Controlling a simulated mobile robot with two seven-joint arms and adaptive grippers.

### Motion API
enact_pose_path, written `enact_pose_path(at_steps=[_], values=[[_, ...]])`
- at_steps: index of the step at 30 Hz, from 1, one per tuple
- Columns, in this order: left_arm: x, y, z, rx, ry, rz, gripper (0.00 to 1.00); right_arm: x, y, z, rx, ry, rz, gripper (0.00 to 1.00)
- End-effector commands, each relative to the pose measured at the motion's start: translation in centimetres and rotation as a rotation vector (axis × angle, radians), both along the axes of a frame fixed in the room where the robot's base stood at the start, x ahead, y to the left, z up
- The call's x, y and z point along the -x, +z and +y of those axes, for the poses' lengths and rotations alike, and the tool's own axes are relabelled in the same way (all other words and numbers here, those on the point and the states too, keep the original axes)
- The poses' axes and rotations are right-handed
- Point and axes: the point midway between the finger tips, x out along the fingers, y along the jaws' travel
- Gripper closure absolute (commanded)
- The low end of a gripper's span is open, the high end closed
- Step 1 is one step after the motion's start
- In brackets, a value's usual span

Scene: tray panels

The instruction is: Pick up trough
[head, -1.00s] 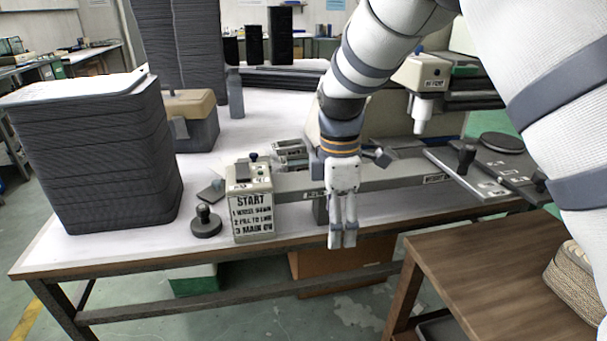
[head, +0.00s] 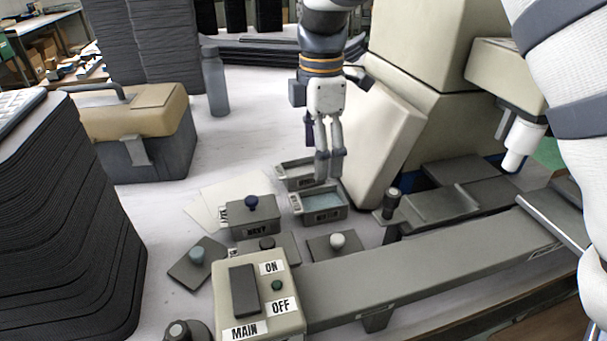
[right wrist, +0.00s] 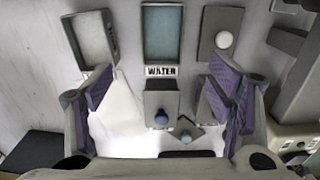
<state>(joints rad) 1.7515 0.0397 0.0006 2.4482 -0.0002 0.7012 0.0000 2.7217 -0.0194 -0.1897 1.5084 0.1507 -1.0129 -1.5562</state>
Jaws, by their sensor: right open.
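Two small grey open-topped troughs stand on the table. The nearer trough (head: 319,216) holds pale blue liquid, and the farther trough (head: 287,176) is partly behind my right gripper (head: 329,178). In the right wrist view one trough (right wrist: 170,35), labelled WATER, lies straight ahead between the fingertips, and the other trough (right wrist: 90,40) lies to its left. My right gripper is open and empty, pointing down over the troughs, with its pads spread wide in the wrist view. Whether it touches a trough cannot be told. My left gripper is not seen.
A grey box with a blue knob (head: 252,213) and a plate with a white knob (head: 337,243) stand close in front. A control box (head: 258,300), a tilted beige panel (head: 385,150) and dark stacked trays (head: 65,220) surround them. Free table lies at back left.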

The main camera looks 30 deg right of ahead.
Motion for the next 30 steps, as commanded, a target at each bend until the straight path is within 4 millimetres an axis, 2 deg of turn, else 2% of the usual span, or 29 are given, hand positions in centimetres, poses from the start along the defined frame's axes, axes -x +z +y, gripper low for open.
enact_pose_path(at_steps=[2,4,9,14,21,24,30], values=[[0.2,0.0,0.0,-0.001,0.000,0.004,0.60,0.0,0.0,0.0,0.000,0.001,0.000,0.25],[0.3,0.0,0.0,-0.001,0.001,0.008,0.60,0.1,-1.0,0.0,0.000,0.001,0.003,0.25],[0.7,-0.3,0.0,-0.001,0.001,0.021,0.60,0.2,-5.0,-0.1,0.001,0.001,0.007,0.25],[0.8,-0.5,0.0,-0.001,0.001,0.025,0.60,0.1,-7.1,-0.1,0.000,0.001,0.003,0.25],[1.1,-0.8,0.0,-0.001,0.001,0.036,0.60,0.3,-11.4,-0.8,0.000,0.001,0.003,0.25],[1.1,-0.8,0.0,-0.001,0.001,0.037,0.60,0.2,-12.0,-0.8,0.001,0.000,-0.001,0.25],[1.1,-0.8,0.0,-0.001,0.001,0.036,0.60,0.2,-11.9,-0.8,0.000,0.000,-0.003,0.27]])
